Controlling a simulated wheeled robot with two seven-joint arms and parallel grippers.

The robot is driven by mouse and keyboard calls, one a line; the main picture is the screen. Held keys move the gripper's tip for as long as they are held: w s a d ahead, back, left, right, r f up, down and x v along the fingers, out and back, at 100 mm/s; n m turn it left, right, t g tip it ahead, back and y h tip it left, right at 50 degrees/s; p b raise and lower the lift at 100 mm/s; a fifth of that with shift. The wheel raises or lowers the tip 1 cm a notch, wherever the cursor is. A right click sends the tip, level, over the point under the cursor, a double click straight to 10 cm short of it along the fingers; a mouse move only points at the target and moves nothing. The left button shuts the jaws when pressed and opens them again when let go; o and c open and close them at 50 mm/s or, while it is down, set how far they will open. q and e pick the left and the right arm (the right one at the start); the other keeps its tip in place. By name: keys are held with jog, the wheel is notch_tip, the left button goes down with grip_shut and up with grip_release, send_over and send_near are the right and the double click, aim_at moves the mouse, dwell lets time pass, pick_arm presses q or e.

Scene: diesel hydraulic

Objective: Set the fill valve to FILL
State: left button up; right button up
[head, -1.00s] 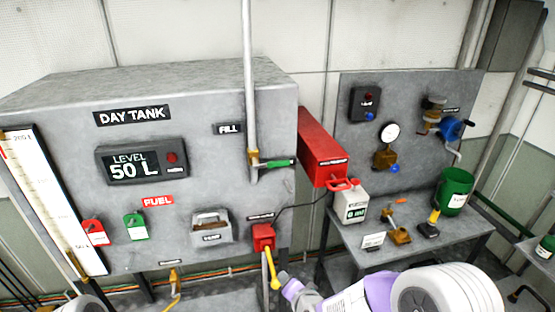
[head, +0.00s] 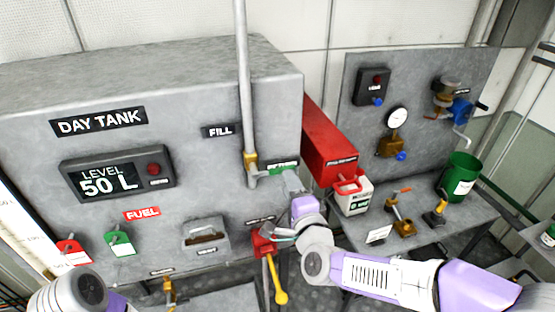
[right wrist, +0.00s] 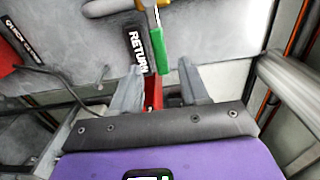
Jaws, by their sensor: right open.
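The fill valve (head: 251,163) is a brass body on the grey vertical pipe at the day tank's front right, below the FILL label (head: 221,131). Its green handle (head: 280,166) points right, in front of a dark label. In the right wrist view that label (right wrist: 139,52) reads RETURN, and the green handle (right wrist: 159,52) comes down from the top. My right gripper (right wrist: 157,90) is open, its two fingers spread on either side of the handle's end line. I cannot tell whether the tip is between them. In the head view, the right gripper (head: 291,182) is just below the handle. My left gripper is out of view.
A red box (head: 328,143) juts out right of the valve, close to my right gripper. The day tank (head: 160,80) has a level display (head: 112,178). A yellow-handled lever (head: 279,293) hangs from a red box below. The bench at right holds a white jug (head: 354,195).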

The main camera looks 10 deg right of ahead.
aim_at(282, 167)
jog(key=shift+w+a+p, duration=0.15)
jog(key=shift+w+p, duration=0.2)
jog(key=shift+w, duration=2.85)
jog(key=shift+c, duration=0.2)
grip_shut()
